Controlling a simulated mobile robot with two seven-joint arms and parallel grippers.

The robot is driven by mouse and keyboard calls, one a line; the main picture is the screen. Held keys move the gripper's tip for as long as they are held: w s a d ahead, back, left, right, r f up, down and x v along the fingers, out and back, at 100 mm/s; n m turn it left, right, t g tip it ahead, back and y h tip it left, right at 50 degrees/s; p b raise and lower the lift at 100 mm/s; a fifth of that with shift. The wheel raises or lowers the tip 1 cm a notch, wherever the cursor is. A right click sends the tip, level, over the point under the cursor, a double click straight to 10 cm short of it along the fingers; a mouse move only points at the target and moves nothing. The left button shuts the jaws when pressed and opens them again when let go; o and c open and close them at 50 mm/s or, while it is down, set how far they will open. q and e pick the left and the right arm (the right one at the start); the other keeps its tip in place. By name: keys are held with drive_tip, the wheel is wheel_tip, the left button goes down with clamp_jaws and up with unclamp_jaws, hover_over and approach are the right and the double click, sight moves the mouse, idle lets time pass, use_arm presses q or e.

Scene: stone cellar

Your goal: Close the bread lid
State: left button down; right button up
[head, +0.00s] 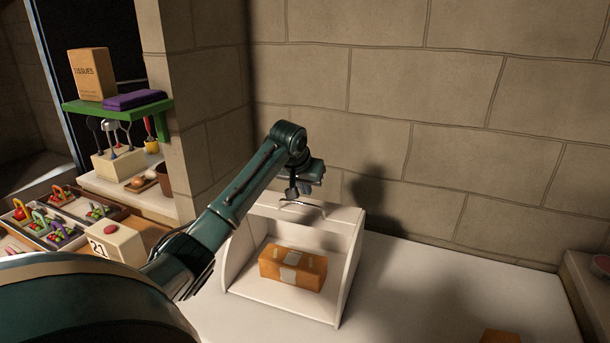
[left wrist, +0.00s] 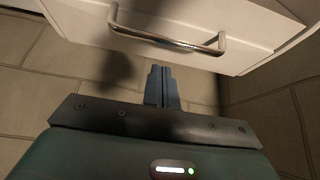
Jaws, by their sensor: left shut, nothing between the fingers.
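The white bread box (head: 348,275) stands on the pale counter against the stone wall, with its front open. Its lid (head: 340,213) is at the top, and a metal handle (head: 313,206) is on it. The lid (left wrist: 262,60) and the curved metal handle (left wrist: 165,42) fill the top of the left wrist view. An orange-brown loaf with a pale band (head: 305,270) lies inside the box. My left gripper (head: 306,189) is just above the lid by the handle. Its fingers (left wrist: 160,72) are together and empty, apart from the handle in the left wrist view. My right gripper is out of view.
The counter (head: 420,290) right of the box is mostly bare, with an orange object (head: 500,337) at its front edge. At left are a white block marked 21 (head: 115,243), small trays of colourful items (head: 60,225) and a green shelf (head: 120,112). The stone wall is close behind.

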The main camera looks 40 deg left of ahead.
use_arm(q)
drive_tip(key=shift+s+d, duration=0.15)
drive_tip(key=shift+s, duration=0.4)
drive_tip(key=shift+s+d+f, duration=0.2)
drive_tip(key=shift+s+d, duration=0.1)
drive_tip(key=shift+s, duration=0.4)
drive_tip(key=shift+f, duration=0.1)
